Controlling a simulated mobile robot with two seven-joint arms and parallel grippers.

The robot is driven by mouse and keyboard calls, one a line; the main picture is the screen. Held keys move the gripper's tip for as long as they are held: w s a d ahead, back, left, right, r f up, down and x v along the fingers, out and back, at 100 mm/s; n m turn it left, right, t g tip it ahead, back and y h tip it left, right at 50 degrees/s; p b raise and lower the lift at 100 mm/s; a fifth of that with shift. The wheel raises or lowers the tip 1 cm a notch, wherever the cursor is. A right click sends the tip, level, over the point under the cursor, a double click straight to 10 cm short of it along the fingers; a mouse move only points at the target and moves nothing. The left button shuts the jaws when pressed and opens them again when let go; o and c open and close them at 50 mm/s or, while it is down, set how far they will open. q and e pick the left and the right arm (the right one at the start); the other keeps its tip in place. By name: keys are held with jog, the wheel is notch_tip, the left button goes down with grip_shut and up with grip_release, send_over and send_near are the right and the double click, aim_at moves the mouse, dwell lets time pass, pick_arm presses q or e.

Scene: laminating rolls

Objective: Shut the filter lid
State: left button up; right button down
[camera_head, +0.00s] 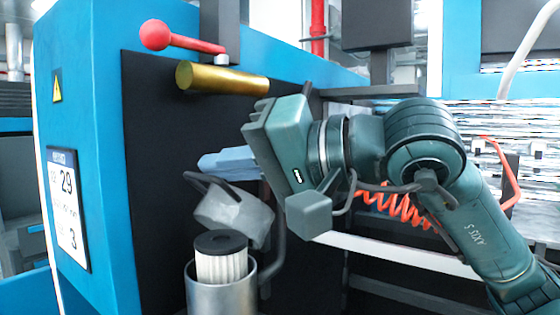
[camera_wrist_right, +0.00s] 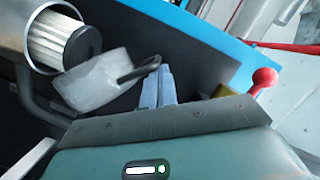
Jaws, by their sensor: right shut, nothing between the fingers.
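The filter lid (camera_head: 235,212) is a grey round cap with a dark handle loop. It stands open, tilted up above and behind the filter housing (camera_head: 222,295), a metal cylinder. A white pleated filter cartridge (camera_head: 222,265) with a dark top sticks up out of the housing. In the right wrist view the lid (camera_wrist_right: 92,83) lies left of my fingers, beside the cartridge (camera_wrist_right: 62,42). My right gripper (camera_head: 203,163) is shut and empty, just above the lid. Its fingertips (camera_wrist_right: 158,70) appear very close to the handle's end; I cannot tell whether they touch. My left gripper is not in view.
A red-knobbed lever (camera_head: 155,35) and a brass cylinder (camera_head: 222,78) project from the blue machine's dark panel (camera_head: 150,160) above my gripper. An orange coiled hose (camera_head: 395,208) hangs behind my right arm. A dark bent pipe (camera_head: 277,245) rises beside the housing.

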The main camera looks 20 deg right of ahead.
pick_arm(q)
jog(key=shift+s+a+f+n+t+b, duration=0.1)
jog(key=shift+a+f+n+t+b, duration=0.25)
jog(key=shift+b, duration=0.9)
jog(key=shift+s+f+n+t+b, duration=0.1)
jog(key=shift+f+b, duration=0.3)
jog(key=shift+b, duration=0.9)
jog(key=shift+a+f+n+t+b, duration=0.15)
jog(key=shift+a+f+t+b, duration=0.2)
jog(key=shift+b, duration=0.9)
pick_arm(e)
jog(key=s+a+f+n+h, duration=0.2)
jog(key=s+a+f+n, duration=0.2)
jog(key=f+n, duration=0.3)
jog(key=shift+a+f+t+h, duration=0.3)
jog(key=shift+a+t, duration=0.1)
jog(key=shift+a, duration=0.2)
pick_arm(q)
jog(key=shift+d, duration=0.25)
pick_arm(e)
jog(key=shift+r, duration=0.1)
